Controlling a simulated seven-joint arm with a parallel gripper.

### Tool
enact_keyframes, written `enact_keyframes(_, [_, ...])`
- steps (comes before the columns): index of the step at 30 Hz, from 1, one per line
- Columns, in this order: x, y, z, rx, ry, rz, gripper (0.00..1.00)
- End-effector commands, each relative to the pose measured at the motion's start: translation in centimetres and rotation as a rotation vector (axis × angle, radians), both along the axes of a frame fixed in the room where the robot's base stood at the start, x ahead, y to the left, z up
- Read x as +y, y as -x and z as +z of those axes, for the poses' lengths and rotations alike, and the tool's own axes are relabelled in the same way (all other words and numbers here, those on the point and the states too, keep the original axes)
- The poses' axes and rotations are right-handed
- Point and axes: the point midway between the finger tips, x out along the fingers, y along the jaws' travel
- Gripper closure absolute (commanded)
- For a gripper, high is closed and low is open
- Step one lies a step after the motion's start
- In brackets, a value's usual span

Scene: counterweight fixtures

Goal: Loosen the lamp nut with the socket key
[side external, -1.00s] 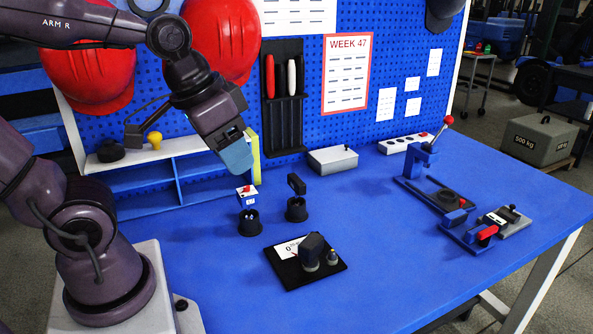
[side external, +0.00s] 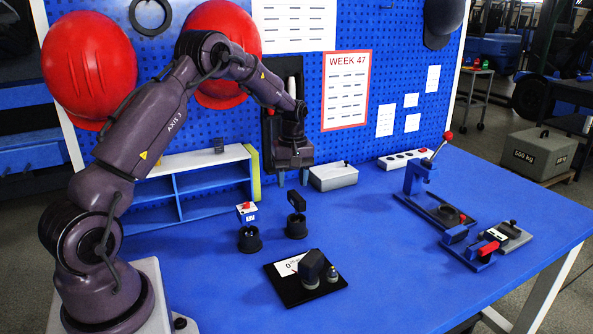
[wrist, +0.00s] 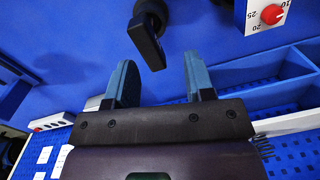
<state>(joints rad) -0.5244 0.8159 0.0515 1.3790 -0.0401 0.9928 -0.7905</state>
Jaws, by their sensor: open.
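My gripper (side external: 293,177) points down above the bench in front of the pegboard, its blue fingers apart. In the wrist view my gripper (wrist: 162,82) is empty. A black flat-headed tool (side external: 296,201), possibly the socket key, stands upright in a round black holder (side external: 296,230) just below my gripper. In the wrist view the black tool (wrist: 147,42) shows ahead of the gap between the fingers, apart from them. A white box-headed tool with a red knob (side external: 246,211) stands in another holder (side external: 249,240) to the left. I cannot identify the lamp nut.
A black plate (side external: 290,292) with a dark block (side external: 312,267) and a small round part lies at front. A blue lever press (side external: 418,180) and a clamp fixture (side external: 470,250) stand right. A grey box (side external: 333,178) and blue shelf (side external: 205,185) are behind. The front left bench is clear.

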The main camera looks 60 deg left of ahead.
Motion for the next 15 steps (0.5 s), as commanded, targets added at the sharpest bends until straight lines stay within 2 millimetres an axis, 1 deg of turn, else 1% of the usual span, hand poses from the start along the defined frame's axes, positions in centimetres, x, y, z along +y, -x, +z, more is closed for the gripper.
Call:
enact_keyframes(1, [0.5,-1.1,0.8,-0.027,-0.018,0.057,0.51])
enact_keyframes(2, [0.7,-1.5,1.4,-0.04,-0.025,0.088,0.51])
enact_keyframes(4, [0.8,-1.7,1.6,-0.043,-0.026,0.146,0.51])
enact_keyframes(7, [0.6,-1.5,1.5,-0.037,-0.024,0.192,0.51])
enact_keyframes(10, [0.6,-1.5,1.1,-0.037,-0.024,0.202,0.51])
enact_keyframes(15, [0.6,-1.5,-0.5,-0.037,-0.023,0.199,0.51])
